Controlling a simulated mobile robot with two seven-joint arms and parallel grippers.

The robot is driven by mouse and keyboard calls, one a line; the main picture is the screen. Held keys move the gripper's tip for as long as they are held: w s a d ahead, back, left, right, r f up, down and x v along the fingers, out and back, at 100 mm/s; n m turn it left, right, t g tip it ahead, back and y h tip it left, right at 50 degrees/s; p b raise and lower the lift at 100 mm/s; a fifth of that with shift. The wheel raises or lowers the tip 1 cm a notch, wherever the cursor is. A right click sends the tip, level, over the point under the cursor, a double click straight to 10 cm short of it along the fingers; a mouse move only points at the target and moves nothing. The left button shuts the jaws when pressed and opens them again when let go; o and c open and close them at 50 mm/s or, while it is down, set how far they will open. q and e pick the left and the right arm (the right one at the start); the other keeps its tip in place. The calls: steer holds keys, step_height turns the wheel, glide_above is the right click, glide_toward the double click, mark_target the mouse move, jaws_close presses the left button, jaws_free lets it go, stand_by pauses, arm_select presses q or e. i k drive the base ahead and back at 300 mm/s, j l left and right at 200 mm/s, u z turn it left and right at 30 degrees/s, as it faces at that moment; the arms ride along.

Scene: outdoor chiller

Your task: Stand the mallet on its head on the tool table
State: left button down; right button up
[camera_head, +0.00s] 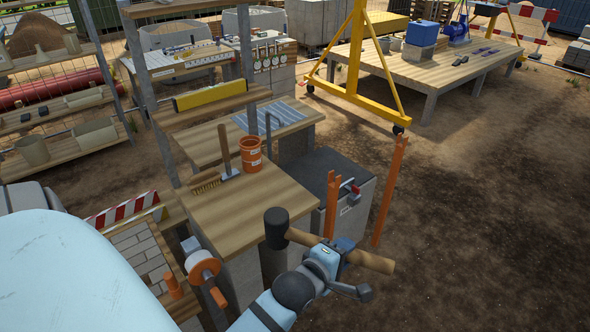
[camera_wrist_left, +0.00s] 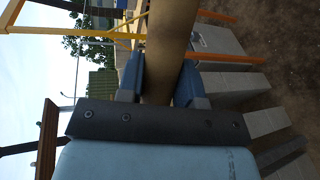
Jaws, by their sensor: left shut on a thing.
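The mallet has a black head (camera_head: 276,228) and a wooden handle (camera_head: 368,260). My left gripper (camera_head: 336,252) is shut on the handle, with the head to its left. The mallet is held roughly level, with its head overlapping the front right corner of the tool table (camera_head: 232,216) in the head view. The gap between head and tabletop is hard to judge. In the left wrist view the handle (camera_wrist_left: 167,45) runs between the blue fingers; the head is not visible there. My right gripper is not in view.
The front of the top is bare. A yellow level (camera_head: 210,95) lies on a shelf behind. Orange posts (camera_head: 390,190) and a grey box (camera_head: 345,185) stand right.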

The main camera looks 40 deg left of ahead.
mark_target(259, 203)
steer(key=i+l, duration=0.1)
steer(key=i, duration=0.5)
steer(key=i+l, duration=0.1)
steer(key=i, duration=0.5)
steer(key=i+u, duration=0.25)
steer(key=i, duration=0.35)
steer(key=i+l+u, duration=0.2)
steer(key=i, duration=0.4)
steer(key=i+u, duration=0.2)
steer(key=u, duration=0.2)
steer(key=i+l+u, duration=0.1)
steer(key=u, duration=0.3)
steer(key=i+l+u, duration=0.15)
steer(key=u, duration=0.25)
steer(key=i+l+u, duration=0.1)
steer(key=i+u, duration=0.15)
steer(key=u, duration=0.15)
steer(key=i+l+u, duration=0.1)
steer(key=u, duration=0.3)
steer(key=i+l+u, duration=0.25)
steer(key=u, duration=0.2)
